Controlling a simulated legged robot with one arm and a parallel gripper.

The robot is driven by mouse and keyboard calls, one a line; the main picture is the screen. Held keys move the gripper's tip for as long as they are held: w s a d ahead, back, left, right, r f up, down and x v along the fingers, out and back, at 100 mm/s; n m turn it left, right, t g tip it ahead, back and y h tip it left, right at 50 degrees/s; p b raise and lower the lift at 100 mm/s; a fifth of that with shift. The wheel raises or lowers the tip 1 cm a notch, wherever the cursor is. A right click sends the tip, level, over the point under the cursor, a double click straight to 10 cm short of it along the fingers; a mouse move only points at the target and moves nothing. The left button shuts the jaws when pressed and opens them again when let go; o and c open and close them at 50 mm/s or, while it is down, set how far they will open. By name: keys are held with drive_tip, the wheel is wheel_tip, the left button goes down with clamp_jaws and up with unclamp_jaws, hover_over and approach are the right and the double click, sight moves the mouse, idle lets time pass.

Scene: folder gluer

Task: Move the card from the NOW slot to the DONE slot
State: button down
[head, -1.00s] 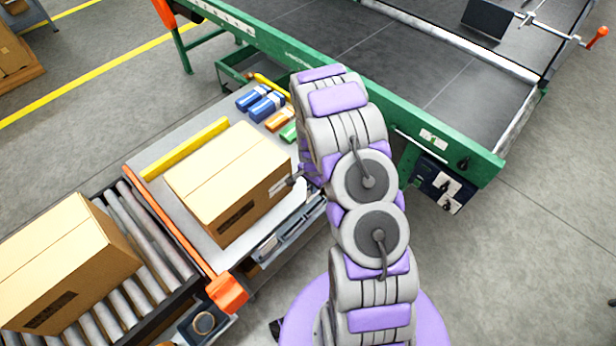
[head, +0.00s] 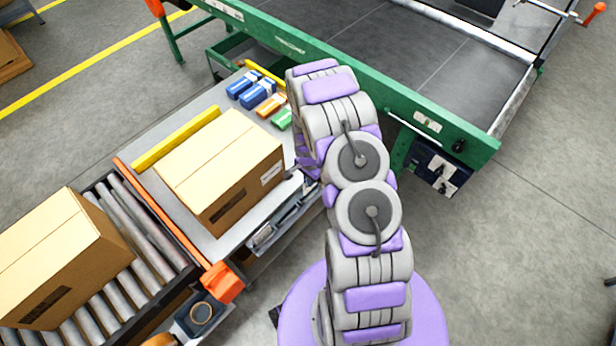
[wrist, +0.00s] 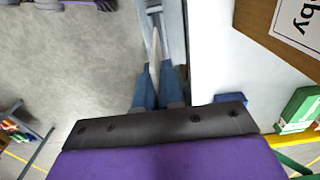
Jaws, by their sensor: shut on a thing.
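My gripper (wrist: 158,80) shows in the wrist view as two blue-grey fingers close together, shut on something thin. The card (wrist: 154,52) appears to be this thin pale piece, seen nearly edge-on between the fingertips; its face cannot be seen. In the head view my own arm hides the gripper and the card. A grey rack (head: 285,220) runs along the near edge of the table, beside the carton. I cannot read any NOW or DONE marking, so I cannot tell which slot is which.
A carton (head: 220,170) sits on the grey table (head: 150,180) with a yellow bar (head: 178,137) behind it. Blue, orange and green small boxes (head: 257,95) lie at its far end. Another carton (head: 60,255) is on rollers at left. A green-framed machine (head: 400,90) stands behind.

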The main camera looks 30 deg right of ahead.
drive_tip(key=shift+d+f, duration=0.1)
drive_tip(key=shift+f, duration=0.5)
drive_tip(key=f, duration=0.1)
drive_tip(key=f+b, duration=0.1)
drive_tip(key=f, duration=0.1)
drive_tip(key=shift+a, duration=0.35)
drive_tip(key=shift+d+f, duration=0.2)
drive_tip(key=shift+d, duration=0.05)
drive_tip(key=shift+a, duration=0.1)
drive_tip(key=c, duration=1.2)
unclamp_jaws()
drive_tip(key=shift+a, duration=0.1)
drive_tip(key=shift+r, duration=0.1)
